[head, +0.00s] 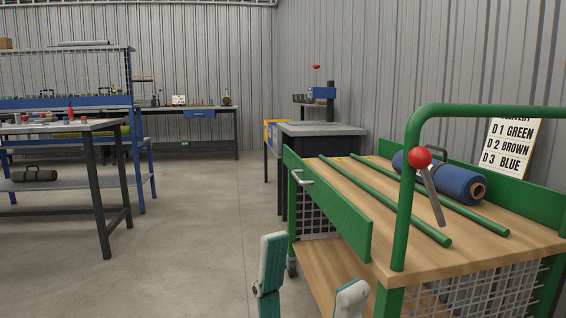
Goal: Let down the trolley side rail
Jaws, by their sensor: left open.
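The green trolley (545,234) stands at the right with a wooden deck. Its near-left side rail (330,208) is a green panel standing up along the deck's left edge. A small metal handle (302,180) sits on the rail's outer face near its far end. A lever with a red ball (420,158) shows by the green push bar (404,200). My left gripper (312,261) is at the bottom centre, open and empty, its two fingers apart. It appears in front of the rail and apart from it. My right gripper is not in view.
A blue roll (452,182) and two green bars (390,202) lie on the deck. A sign (507,147) stands behind. A grey-topped bench (320,129) is beyond the trolley; a worktable (60,127) is at left. The concrete floor (200,220) between is clear.

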